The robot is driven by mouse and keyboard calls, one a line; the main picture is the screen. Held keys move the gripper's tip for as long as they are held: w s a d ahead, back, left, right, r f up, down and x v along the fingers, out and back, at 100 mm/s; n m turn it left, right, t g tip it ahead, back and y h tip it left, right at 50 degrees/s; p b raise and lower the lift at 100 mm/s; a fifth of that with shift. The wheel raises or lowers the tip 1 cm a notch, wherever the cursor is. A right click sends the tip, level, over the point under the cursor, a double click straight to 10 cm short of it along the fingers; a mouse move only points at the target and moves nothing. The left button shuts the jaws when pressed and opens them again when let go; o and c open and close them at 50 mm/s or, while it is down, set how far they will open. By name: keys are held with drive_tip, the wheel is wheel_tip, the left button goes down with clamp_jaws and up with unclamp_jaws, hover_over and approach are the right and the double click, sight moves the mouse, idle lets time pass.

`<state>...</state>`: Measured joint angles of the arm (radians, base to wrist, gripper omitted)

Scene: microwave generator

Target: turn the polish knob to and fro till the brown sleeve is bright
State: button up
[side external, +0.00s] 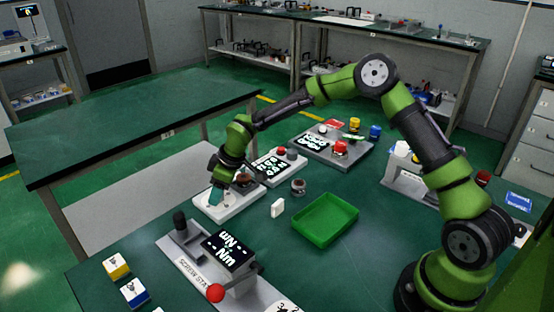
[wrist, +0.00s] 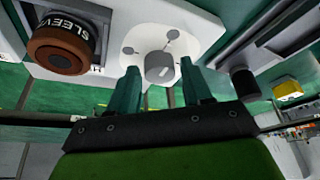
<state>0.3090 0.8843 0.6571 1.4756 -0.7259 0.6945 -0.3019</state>
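The polish knob (wrist: 159,67) is a small grey knob on a round white dial with a few dark marks. The brown sleeve (wrist: 60,52) sits left of it in the wrist view, a dull brown ring with a black band lettered SLEEVE. In the side view the sleeve (side external: 243,179) is partly hidden by my arm. My gripper (wrist: 159,78) is open, with one green finger to each side of the knob and gaps showing between. I cannot tell how deep the fingers reach around it. My gripper (side external: 217,188) is low over the white unit (side external: 235,206) in the side view.
A screw station (side external: 205,268) with a display and red ball stands in front. A green tray (side external: 325,220) and a small white block (side external: 278,208) lie to the right. Units with lettered displays (side external: 270,168) stand behind. Yellow and blue blocks (side external: 117,266) lie front left.

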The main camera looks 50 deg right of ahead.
drive_tip(key=c, duration=0.8)
drive_tip(key=shift+o, duration=0.2)
drive_tip(key=n+g, duration=0.1)
drive_tip(key=n, duration=0.2)
drive_tip(key=n+g+y, duration=0.1)
drive_tip(key=n, duration=0.2)
drive_tip(key=shift+w+n+y, duration=0.15)
drive_tip(key=shift+n+y, duration=0.15)
drive_tip(key=n+g, duration=0.2)
drive_tip(key=n, duration=0.4)
drive_tip(key=shift+w+d, duration=0.1)
drive_tip(key=shift+g, duration=0.3)
drive_tip(key=o, duration=1)
drive_tip(key=shift+o, duration=0.2)
